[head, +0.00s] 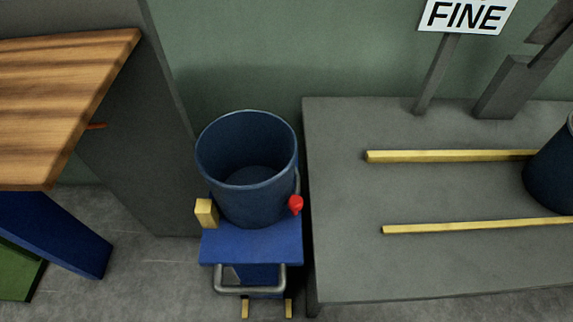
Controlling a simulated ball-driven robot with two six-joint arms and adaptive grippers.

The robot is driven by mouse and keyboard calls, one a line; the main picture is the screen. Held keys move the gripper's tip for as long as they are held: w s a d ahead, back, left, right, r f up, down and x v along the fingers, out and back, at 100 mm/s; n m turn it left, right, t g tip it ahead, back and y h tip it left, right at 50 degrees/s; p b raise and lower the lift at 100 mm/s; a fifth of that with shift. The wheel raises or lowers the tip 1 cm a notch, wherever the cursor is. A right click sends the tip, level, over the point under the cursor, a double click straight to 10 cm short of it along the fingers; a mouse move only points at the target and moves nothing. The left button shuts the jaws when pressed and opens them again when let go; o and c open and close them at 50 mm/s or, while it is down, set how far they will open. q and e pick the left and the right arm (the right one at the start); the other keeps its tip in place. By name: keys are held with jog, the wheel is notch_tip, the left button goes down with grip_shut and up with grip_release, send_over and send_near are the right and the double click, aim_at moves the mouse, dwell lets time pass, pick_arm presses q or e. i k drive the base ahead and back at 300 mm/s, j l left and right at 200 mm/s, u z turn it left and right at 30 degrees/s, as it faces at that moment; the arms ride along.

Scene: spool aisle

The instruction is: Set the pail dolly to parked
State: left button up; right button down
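The pail dolly (240,248) has a blue top plate and stands on the grey floor, left of a grey platform. A dark blue open pail (248,190) stands upright on it and looks empty. A small yellow block (206,213) sits at the pail's left side. A red knob (296,205) shows at its right side. A grey tube handle (250,290) crosses the dolly's front, with two yellow bars low beneath it. I cannot tell how the dolly is set. Neither of my grippers is in view.
The grey platform (345,240) bears two yellow rails (450,156) and another dark blue pail (555,170) at the right edge. A sign reading FINE (466,15) stands behind. A wooden tabletop (60,95) juts in at left, above blue and green panels. Some floor is clear at lower left.

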aim_at(260, 259)
jog(key=k+j+u, duration=0.1)
jog(key=k, duration=0.3)
jog(key=k+j, duration=0.25)
jog(key=k, duration=0.15)
jog(key=u, duration=0.05)
